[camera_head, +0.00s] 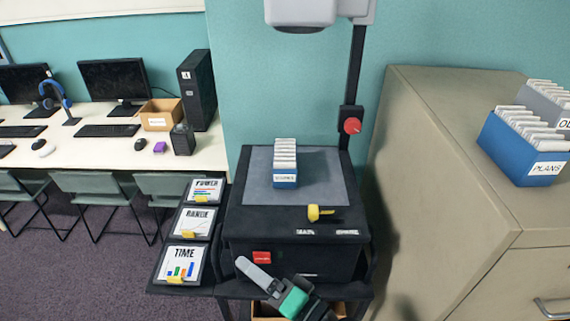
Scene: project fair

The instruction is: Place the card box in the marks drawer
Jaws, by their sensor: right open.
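A small blue card box (285,180) full of white cards stands upright on the grey top plate of the black overhead projector (240,215). Its front label is too small to read. My right gripper (258,277) is open and empty at the bottom middle, in front of the projector and apart from the box. A second blue card box labelled PLANS (520,155) stands on the beige cabinet (430,120) at the right. One cabinet drawer (510,290) with a metal handle shows at the lower right. No marks label is visible on it. My left gripper is out of view.
A grey box of cards (548,100) stands behind the PLANS box. The projector's post (356,85) with a red knob (352,126) rises behind the plate. A yellow knob (320,213) sticks out at its front. Chart cards (184,264) lie on a side shelf at left.

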